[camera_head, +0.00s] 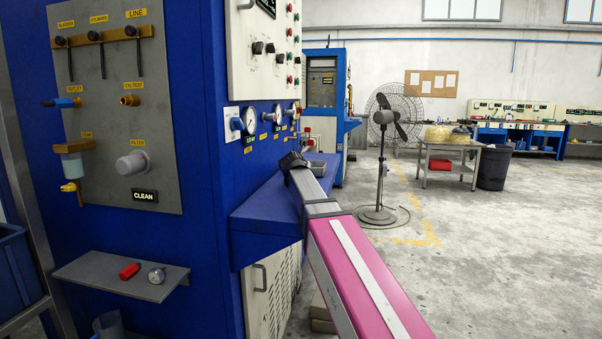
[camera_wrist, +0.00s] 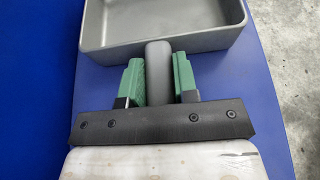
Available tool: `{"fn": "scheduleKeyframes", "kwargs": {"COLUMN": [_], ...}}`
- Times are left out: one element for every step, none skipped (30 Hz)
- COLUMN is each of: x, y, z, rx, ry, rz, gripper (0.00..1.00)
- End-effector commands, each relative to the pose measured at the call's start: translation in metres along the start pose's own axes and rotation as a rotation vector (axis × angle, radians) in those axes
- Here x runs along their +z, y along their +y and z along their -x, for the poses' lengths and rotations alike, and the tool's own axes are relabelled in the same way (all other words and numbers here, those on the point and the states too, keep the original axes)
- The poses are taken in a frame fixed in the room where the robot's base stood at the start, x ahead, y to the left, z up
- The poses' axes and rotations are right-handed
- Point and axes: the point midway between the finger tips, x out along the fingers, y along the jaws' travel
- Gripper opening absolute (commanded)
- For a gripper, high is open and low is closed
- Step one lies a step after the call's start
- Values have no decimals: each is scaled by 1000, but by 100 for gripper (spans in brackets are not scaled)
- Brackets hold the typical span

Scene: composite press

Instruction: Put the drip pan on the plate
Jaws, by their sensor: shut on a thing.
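The drip pan (camera_wrist: 92,30) is a grey rectangular tray with raised walls and a short rounded handle (camera_wrist: 159,75). In the wrist view it is at the top, cut off by the frame. My gripper (camera_wrist: 158,64) has its green fingers on both sides of the handle and is shut on it. A blue surface shows below the pan; I cannot tell whether the pan touches it. I cannot identify the plate in either view.
The blue press ledge (camera_head: 262,212) juts out below gauges and a control panel. A grey shelf (camera_head: 95,270) at lower left bears a red object (camera_head: 130,271) and a round gauge (camera_head: 156,275). A fan (camera_head: 381,150) stands behind on open concrete floor.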

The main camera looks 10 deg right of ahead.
Motion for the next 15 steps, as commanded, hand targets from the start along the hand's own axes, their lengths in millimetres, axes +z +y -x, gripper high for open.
{"fn": "scheduleKeyframes", "kwargs": {"x": [0, -1, -2, -2, -2, -2, -2, -2, -2, -2, -2, -2, -2, -2, -1], "y": [0, 0, 0, 0, 0, 0, 0, 0, 0, 0, 0, 0, 0, 0, 0], "z": [0, 0, -1, -1, -1, -1, -1, -1, -1, -1, -1, -1, -1, -1, -1], "rx": [0, 0, 0, 0, 0, 0, 0, 0, 0, 0, 0, 0, 0, 0, 0], "ry": [0, 0, 0, 1, 0, 0, 0, 0, 0, 0, 0, 0, 0, 0, 0], "rz": [0, 0, 1, 0, 0, 0, 0, 0, 0, 0, 0, 0, 0, 0, 0], "gripper": [0, 0, 0, 31, 40, 53, 53, 53, 53, 53, 53, 53, 53, 53, 53]}}
